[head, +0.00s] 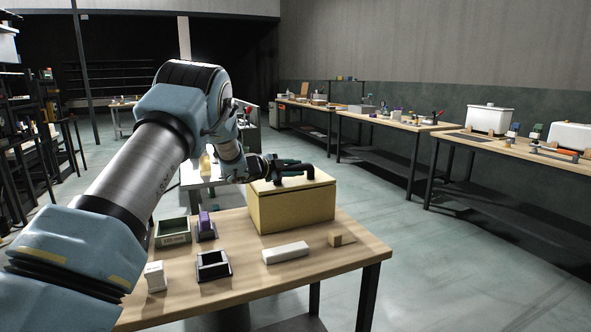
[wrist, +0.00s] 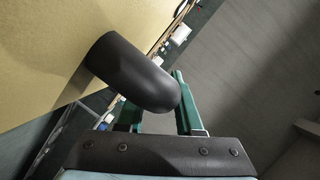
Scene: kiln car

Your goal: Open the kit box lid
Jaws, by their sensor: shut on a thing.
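The kit box (head: 297,210) is a yellow-tan box at the back right of the near wooden table. Its lid (head: 318,180) lies flat on top and looks closed. A black rounded handle (wrist: 130,70) fills the middle of the wrist view, beside the tan surface. My gripper (head: 285,166) is over the lid in the head view, coming in from the left. Its green fingers (wrist: 155,98) sit on either side of the handle, shut on it. The handle hides part of the fingers, and the gripper hides part of the lid's top.
On the near table (head: 340,258) are a green bin (head: 173,232), a purple item (head: 205,222) in a dark holder, a black open tray (head: 213,266), a white block (head: 285,253), a small wooden block (head: 341,239) and a white container (head: 155,277). Other benches stand along the right wall.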

